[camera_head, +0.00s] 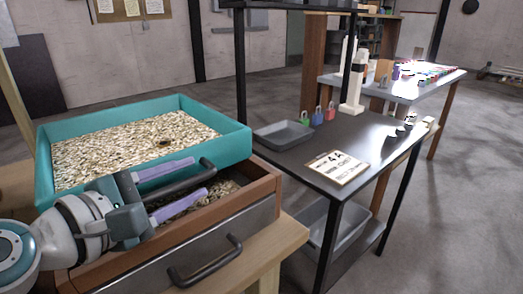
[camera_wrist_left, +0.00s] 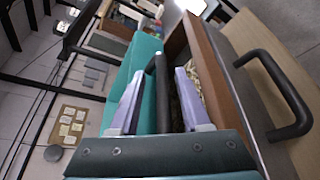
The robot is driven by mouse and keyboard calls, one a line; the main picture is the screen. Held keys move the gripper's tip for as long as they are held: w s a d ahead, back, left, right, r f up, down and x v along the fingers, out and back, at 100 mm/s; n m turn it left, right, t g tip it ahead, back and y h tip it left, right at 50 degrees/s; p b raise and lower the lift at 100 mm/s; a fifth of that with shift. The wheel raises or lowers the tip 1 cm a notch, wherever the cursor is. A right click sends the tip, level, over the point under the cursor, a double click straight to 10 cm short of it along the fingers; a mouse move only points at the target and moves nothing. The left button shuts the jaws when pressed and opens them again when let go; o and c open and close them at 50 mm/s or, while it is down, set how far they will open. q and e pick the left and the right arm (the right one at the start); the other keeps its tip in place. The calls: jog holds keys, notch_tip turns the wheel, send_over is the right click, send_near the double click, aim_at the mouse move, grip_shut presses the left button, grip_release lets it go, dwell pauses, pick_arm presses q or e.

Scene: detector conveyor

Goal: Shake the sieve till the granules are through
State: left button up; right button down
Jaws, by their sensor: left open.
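The sieve (camera_head: 205,137) is a teal, box-shaped frame at the left of the head view, with a layer of pale granules (camera_head: 130,140) inside. It sits over a brown wooden drawer (camera_head: 262,193), where more granules show below. A dark bar handle (camera_head: 207,163) sticks out from the sieve's near side; it also shows in the left wrist view (camera_wrist_left: 163,90). My left gripper (camera_head: 198,177) is open, its two lilac fingers on either side of this handle with gaps visible. My right gripper is not in view.
The drawer front has its own dark handle (camera_head: 207,262). To the right stands a dark table (camera_head: 300,150) with a grey tray (camera_head: 283,134), several coloured padlocks (camera_head: 318,115) and a card marked 4A (camera_head: 338,167). A dark upright post (camera_head: 240,65) stands behind the sieve.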

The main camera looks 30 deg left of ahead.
pick_arm(q)
jog(key=b+v, duration=0.1)
jog(key=v, duration=0.7)
jog(key=shift+f, duration=0.2)
jog(key=shift+b+v, duration=0.4)
jog(key=shift+v, duration=0.35)
jog(key=shift+r, duration=0.2)
jog(key=shift+d, duration=0.1)
